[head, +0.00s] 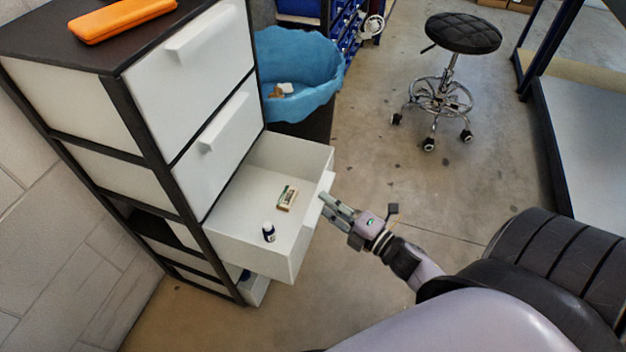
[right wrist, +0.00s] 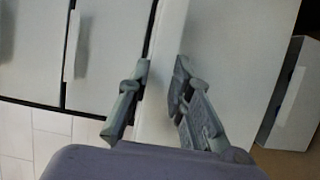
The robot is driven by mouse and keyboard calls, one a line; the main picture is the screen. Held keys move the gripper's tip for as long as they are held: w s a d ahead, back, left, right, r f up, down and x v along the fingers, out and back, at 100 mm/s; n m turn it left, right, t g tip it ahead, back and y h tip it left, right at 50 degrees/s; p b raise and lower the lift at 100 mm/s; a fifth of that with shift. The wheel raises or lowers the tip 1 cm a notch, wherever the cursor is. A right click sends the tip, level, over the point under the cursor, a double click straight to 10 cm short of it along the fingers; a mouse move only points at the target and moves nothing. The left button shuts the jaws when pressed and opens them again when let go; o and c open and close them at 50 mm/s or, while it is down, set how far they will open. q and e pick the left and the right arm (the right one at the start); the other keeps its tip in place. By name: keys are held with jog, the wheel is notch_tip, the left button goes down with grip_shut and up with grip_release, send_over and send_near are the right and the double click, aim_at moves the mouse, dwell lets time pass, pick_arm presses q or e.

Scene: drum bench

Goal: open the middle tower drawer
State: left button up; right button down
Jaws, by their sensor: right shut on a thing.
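The drawer tower (head: 125,110) has a dark frame and white drawers. A drawer (head: 258,238) below its two upper drawers is pulled well out. A small dark bottle with a white cap (head: 269,232) and a small green and white box (head: 287,198) lie inside it. My right gripper (head: 331,204) is at its front, shut on the drawer's handle (head: 326,186). In the right wrist view the fingers of my right gripper (right wrist: 158,90) stand on either side of the white handle strip (right wrist: 160,65). My left gripper is not in view.
An orange case (head: 122,17) lies on top of the tower. A bin with a blue liner (head: 300,75) stands behind the open drawer. A lower drawer (head: 256,288) is slightly out. A black stool (head: 462,34) stands farther back; the floor between is clear.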

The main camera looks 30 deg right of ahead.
jog(key=shift+s+d+f, duration=0.25)
jog(key=shift+s+f, duration=0.15)
jog(key=shift+s, duration=0.05)
jog(key=c, duration=1.7)
grip_release()
jog(key=shift+o, duration=0.9)
jog(key=shift+w+r, duration=0.1)
jog(key=shift+r, duration=0.05)
jog(key=v, duration=1.2)
jog(key=shift+r, duration=0.1)
